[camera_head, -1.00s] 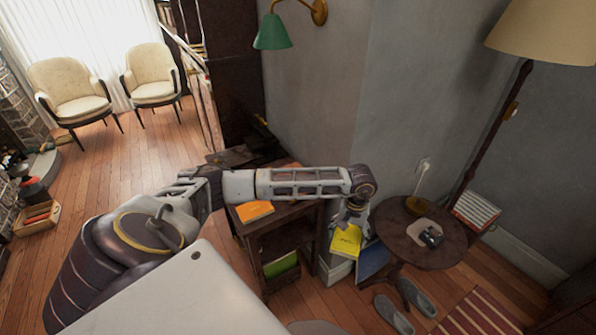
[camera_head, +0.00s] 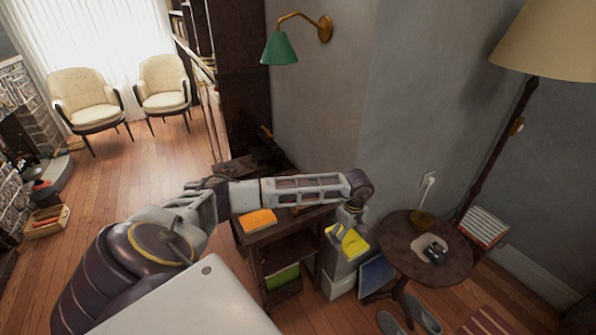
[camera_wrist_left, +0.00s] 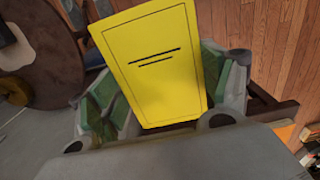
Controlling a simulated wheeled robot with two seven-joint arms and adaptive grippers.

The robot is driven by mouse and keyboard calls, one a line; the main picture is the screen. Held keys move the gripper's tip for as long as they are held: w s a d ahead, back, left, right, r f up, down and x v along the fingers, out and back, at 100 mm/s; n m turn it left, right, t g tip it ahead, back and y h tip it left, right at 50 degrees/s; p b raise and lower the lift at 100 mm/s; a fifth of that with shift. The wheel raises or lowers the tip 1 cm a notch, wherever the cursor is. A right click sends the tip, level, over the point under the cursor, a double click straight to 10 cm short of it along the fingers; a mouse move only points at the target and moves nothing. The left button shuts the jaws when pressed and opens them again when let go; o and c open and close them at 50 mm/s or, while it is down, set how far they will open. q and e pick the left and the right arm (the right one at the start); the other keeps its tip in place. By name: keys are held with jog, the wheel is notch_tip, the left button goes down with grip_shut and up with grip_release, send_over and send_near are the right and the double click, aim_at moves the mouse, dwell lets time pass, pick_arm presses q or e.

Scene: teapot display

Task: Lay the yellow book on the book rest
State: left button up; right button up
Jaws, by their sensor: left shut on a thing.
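The yellow book (camera_head: 352,243) is held in my left gripper (camera_head: 347,224), tilted, between the small dark wooden shelf stand and the round side table. In the left wrist view the yellow book (camera_wrist_left: 160,65) fills the middle, its cover with two dark lines facing the camera. The green-padded fingers of my left gripper stand on both sides of it, shut on it. I cannot tell for sure which thing is the book rest. My right gripper is not in view.
The shelf stand (camera_head: 250,238) carries an orange book (camera_head: 258,222) and has a green item (camera_head: 283,278) on its lower shelf. The round side table (camera_head: 400,262) holds small items. A blue panel (camera_head: 376,277) and slippers (camera_head: 390,323) are near the floor. A floor lamp (camera_head: 500,140) stands behind.

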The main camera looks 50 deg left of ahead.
pick_arm(q)
jog(key=shift+w+a+n, duration=0.15)
jog(key=shift+a+n, duration=0.25)
jog(key=shift+n, duration=0.5)
jog(key=shift+w+a+f+n, duration=0.15)
jog(key=shift+a+n, duration=0.15)
jog(key=shift+n, duration=0.6)
jog(key=n, duration=0.1)
jog(key=a+n, duration=0.1)
jog(key=n, duration=0.2)
jog(key=shift+w+a, duration=0.2)
jog(key=shift+w, duration=0.15)
jog(key=shift+w+a+f+n, duration=0.1)
jog(key=shift+a+n, duration=0.15)
jog(key=shift+n, duration=0.75)
jog(key=n, duration=0.1)
jog(key=a+n, duration=0.1)
jog(key=n, duration=0.3)
jog(key=shift+w+a+f, duration=0.1)
jog(key=shift+w+a, duration=0.05)
jog(key=shift+w, duration=0.15)
jog(key=shift+w+a+n, duration=0.1)
jog(key=shift+a+n, duration=0.1)
jog(key=shift+n, duration=0.9)
jog(key=shift+a+n, duration=0.1)
jog(key=shift+n, duration=0.3)
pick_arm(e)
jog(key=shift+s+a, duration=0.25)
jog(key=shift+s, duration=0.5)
